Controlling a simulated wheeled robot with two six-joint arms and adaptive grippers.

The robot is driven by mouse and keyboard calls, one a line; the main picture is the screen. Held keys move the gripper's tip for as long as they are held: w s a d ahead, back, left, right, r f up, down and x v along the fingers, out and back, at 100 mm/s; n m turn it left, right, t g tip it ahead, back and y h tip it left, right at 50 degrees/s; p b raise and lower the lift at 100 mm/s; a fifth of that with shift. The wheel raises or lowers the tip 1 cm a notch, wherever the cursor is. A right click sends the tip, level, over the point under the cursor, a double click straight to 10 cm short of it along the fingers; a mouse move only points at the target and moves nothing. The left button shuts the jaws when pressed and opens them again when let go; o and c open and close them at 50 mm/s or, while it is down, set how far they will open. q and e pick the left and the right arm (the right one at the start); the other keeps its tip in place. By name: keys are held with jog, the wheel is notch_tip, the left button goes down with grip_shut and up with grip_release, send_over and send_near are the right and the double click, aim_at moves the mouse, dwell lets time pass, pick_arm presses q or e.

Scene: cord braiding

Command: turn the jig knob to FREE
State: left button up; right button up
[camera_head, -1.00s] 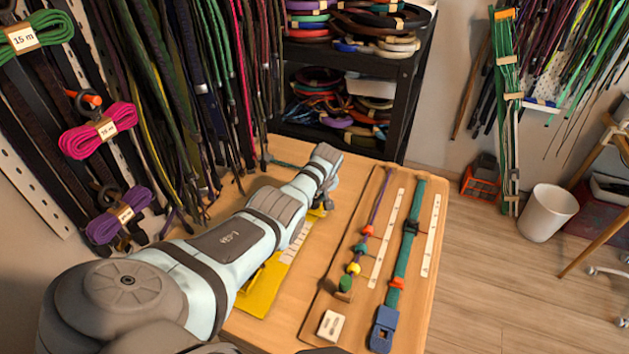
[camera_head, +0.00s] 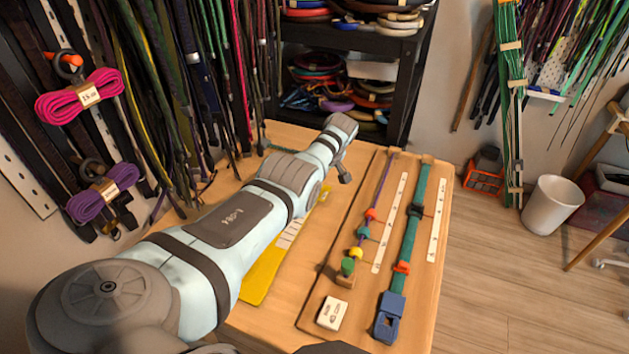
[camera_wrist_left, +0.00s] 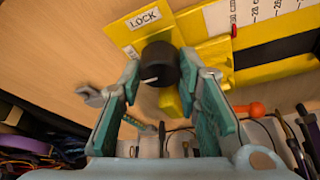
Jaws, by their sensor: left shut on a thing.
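The black jig knob (camera_wrist_left: 160,64) shows in the left wrist view, with a white pointer line facing left in the picture. My left gripper (camera_wrist_left: 157,72) is shut on the knob, one teal finger on each side. In the head view the yellow jig (camera_head: 262,277) lies mostly under my left arm, which hides the knob and the gripper's fingers. My right gripper is not in view.
Right of the jig lies a board (camera_head: 385,322) with a beaded cord (camera_head: 371,214) and a green strap (camera_head: 411,232). Hanging cords crowd the left wall. A black shelf (camera_head: 400,95) stands behind the table. A white bin (camera_head: 553,205) is on the floor.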

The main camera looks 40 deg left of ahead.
pick_arm(q)
jog(key=o, duration=0.9)
jog(key=shift+c, duration=0.2)
jog(key=shift+r, duration=0.1)
jog(key=shift+d+r, duration=0.15)
jog(key=shift+r, duration=0.15)
jog(key=v, duration=1.1)
jog(key=shift+r, duration=0.15)
